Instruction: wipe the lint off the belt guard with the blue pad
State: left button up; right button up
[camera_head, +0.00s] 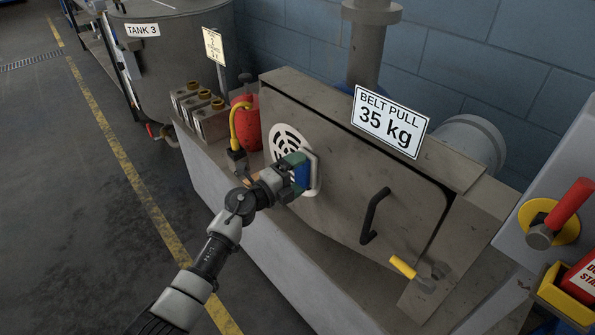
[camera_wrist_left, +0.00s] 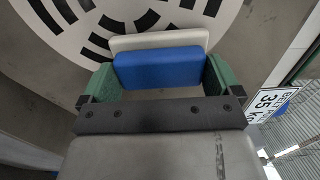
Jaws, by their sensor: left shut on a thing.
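My left gripper (camera_head: 296,172) is shut on the blue pad (camera_head: 302,176), which has a pale face plate against or very near the belt guard (camera_head: 345,175). In the left wrist view, the blue pad (camera_wrist_left: 158,68) sits between the green fingers of my left gripper (camera_wrist_left: 157,78). The pad is at the right part of the round white slotted vent (camera_head: 282,140) on the guard. It hides part of that vent. I cannot make out lint on the guard in either view. My right gripper is not in view.
A black handle (camera_head: 374,215) sticks out of the guard to the right of the pad. A yellow-gripped lever (camera_head: 403,267) is lower right. A red cylinder (camera_head: 246,126) with a yellow hose stands left of the guard. A "BELT PULL 35 kg" sign (camera_head: 389,122) is above.

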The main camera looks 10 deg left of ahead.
pick_arm(q)
jog(key=p+v, duration=0.1)
jog(key=v, duration=0.3)
jog(key=shift+s+a+r+p, duration=0.1)
jog(key=shift+s+a+p, duration=0.05)
jog(key=shift+a+p, duration=0.15)
jog(key=shift+s+a, duration=0.25)
jog(key=shift+s, duration=0.1)
jog(key=v, duration=0.3)
jog(key=shift+p, duration=0.4)
